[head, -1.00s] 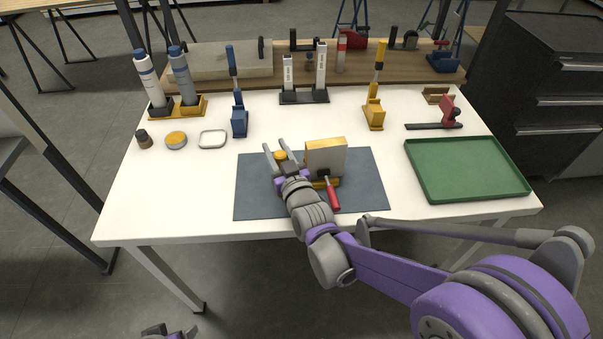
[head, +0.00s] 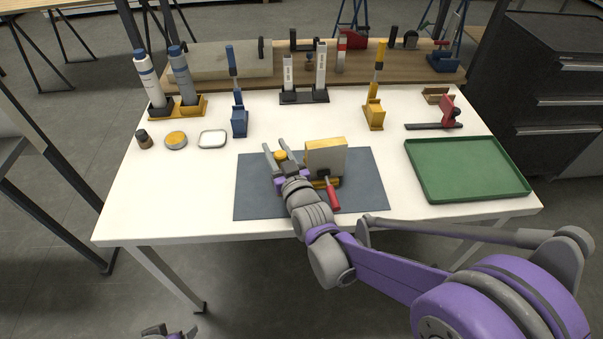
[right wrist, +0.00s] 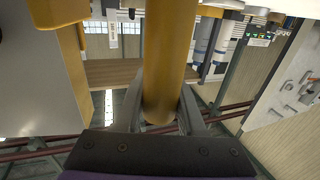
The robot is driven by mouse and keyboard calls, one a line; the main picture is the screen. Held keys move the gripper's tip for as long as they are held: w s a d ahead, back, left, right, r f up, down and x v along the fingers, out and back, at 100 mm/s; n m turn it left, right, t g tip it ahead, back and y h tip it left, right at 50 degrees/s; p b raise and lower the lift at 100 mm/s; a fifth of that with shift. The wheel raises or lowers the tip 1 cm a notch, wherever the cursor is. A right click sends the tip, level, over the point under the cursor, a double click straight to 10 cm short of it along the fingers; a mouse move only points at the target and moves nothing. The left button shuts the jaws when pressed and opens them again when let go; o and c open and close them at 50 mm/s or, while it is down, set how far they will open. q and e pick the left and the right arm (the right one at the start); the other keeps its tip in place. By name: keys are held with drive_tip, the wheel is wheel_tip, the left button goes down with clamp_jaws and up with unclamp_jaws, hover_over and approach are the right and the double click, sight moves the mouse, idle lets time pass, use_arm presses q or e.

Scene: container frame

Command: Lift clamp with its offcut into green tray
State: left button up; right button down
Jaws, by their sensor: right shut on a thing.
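A yellow clamp (head: 322,184) with a red handle (head: 333,195) is on a pale wood offcut (head: 326,160) at the dark mat. My right gripper (head: 275,147) is just left of the offcut, shut on a yellow part of the clamp. In the right wrist view a yellow bar (right wrist: 171,60) runs between my fingers, and the pale offcut (right wrist: 35,90) fills the left side. My forearm hides part of the clamp. The green tray (head: 470,196) lies empty at the right of the table. My left gripper (head: 165,332) is cut off at the bottom edge.
The dark mat (head: 255,195) lies at the front middle of the white table. A red-and-black clamp (head: 447,113) lies behind the tray, and a yellow upright tool (head: 374,115) and a blue one (head: 239,122) stand farther back. White table shows between mat and tray.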

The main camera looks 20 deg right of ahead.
drive_tip(key=shift+r, duration=0.1)
wheel_tip(320, 180, up, 10)
drive_tip(key=p, duration=0.3)
drive_tip(key=w+d+f+p, duration=0.2)
drive_tip(key=w+d+p, duration=0.1)
drive_tip(key=w+p, duration=0.6)
drive_tip(key=s+d+r+m+h+b, duration=0.1)
drive_tip(key=s+d+r+h+b, duration=0.1)
drive_tip(key=s+d+b, duration=0.4)
wheel_tip(320, 180, down, 10)
drive_tip(key=shift+s+a+p, duration=0.45)
idle(0.3)
drive_tip(key=c, duration=0.5)
unclamp_jaws()
